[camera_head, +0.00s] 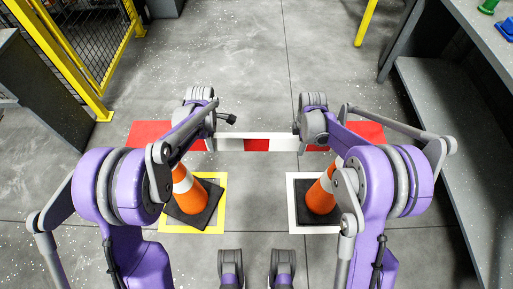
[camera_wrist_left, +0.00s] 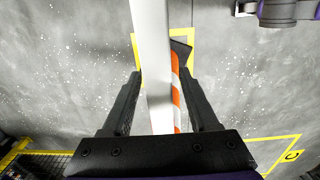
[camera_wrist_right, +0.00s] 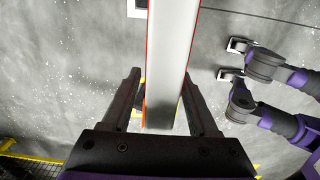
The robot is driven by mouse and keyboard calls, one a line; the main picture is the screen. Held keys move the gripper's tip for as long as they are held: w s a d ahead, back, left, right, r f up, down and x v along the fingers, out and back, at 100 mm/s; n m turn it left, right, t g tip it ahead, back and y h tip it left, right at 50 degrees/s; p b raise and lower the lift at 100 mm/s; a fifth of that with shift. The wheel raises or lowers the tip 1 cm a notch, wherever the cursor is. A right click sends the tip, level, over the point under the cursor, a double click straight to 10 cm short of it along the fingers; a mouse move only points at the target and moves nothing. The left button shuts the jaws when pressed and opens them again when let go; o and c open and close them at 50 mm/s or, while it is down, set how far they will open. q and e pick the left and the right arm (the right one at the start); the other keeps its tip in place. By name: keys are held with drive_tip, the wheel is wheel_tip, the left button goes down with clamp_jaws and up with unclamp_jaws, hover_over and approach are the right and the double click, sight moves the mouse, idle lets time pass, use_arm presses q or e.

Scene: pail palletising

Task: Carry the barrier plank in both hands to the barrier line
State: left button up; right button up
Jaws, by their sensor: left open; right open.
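The red-and-white barrier plank (camera_head: 257,144) lies level across the middle of the head view, beyond two orange-and-white cones. My left gripper (camera_head: 211,146) is at its left part and my right gripper (camera_head: 303,147) at its right part. In the left wrist view the plank (camera_wrist_left: 152,50) passes between the two open fingers, with gaps beside it. In the right wrist view the plank (camera_wrist_right: 172,60) also runs between open fingers. Contact with the fingers cannot be made out. No barrier line can be identified for sure.
The left cone (camera_head: 190,190) stands on a yellow-outlined square (camera_head: 221,205), the right cone (camera_head: 320,193) on a white-outlined square (camera_head: 292,205). A yellow fence (camera_head: 75,60) is at left, a grey workbench (camera_head: 440,120) at right. The floor beyond the plank is clear.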

use_arm(q)
wheel_tip(320, 180, up, 10)
drive_tip(key=shift+s, duration=0.1)
drive_tip(key=shift+r, duration=0.15)
use_arm(e)
drive_tip(key=shift+r, duration=0.25)
wheel_tip(320, 180, up, 12)
drive_tip(key=shift+s+f, duration=0.1)
drive_tip(key=shift+f, duration=0.1)
idle(0.3)
